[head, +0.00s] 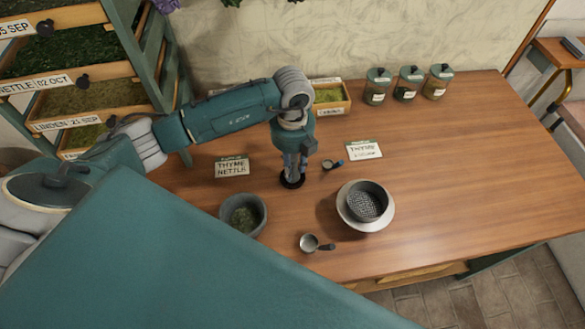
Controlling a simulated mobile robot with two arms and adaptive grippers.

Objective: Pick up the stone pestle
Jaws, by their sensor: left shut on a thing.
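My left gripper (291,173) points straight down at the middle of the wooden table. It is shut on a slim upright thing that I take to be the stone pestle; the fingers hide most of it, so its shape is not clear. A small round black base (292,182) shows right under the fingertips. I cannot tell whether the held thing touches it. A grey stone mortar (261,219) with green herbs inside stands to the lower left of the gripper. My right gripper is not in view.
A sieve (367,201) sits on a white bowl (345,213) at the right. A small metal scoop (309,243) and a smaller one (327,165) lie nearby. Cards (232,167), several lidded jars (408,84) and a herb box (333,104) also stand around. The table's right side is clear.

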